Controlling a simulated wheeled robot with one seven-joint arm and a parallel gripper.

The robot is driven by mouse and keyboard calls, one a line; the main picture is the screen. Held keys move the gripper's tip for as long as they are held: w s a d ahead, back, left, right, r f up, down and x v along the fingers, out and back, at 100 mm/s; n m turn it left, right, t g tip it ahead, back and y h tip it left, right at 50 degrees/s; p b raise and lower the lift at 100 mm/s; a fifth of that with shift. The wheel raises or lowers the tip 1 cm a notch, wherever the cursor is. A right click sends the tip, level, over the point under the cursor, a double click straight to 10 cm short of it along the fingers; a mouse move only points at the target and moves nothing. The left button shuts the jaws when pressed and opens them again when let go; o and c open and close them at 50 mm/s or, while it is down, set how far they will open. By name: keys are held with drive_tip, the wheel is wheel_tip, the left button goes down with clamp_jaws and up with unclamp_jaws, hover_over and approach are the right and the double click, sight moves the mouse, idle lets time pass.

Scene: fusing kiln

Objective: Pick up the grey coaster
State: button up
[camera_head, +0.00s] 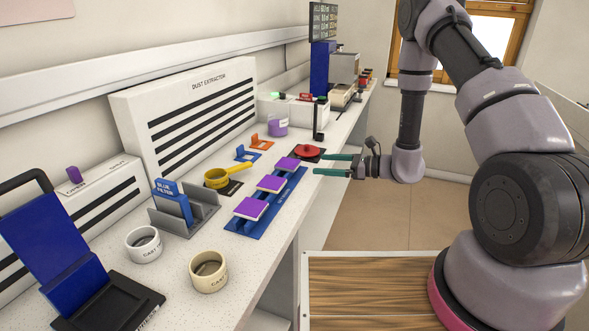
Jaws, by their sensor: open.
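I cannot make out a grey coaster for certain. Three square pieces with purple tops, the nearest a purple square (251,208), sit in a row on a blue strip (244,229) along the bench's front edge. My gripper (318,164) has two green fingers, open and empty, pointing left at the bench's front edge. It is to the right of the farthest purple square and near a red round item (308,150) on a dark square.
A yellow pan (217,179), a grey holder with a blue filter (172,204), a white cup (144,245) and a cream cup (208,272) stand on the speckled bench. A dust extractor (190,100) lines the wall. A thin black post (318,120) stands beyond the red item.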

sight(289, 164)
drive_tip(key=x, duration=1)
drive_tip(key=shift+w+a+f, duration=0.1)
drive_tip(key=shift+a+f, duration=0.15)
drive_tip(key=shift+f, duration=0.05)
drive_tip(key=c, duration=1.2)
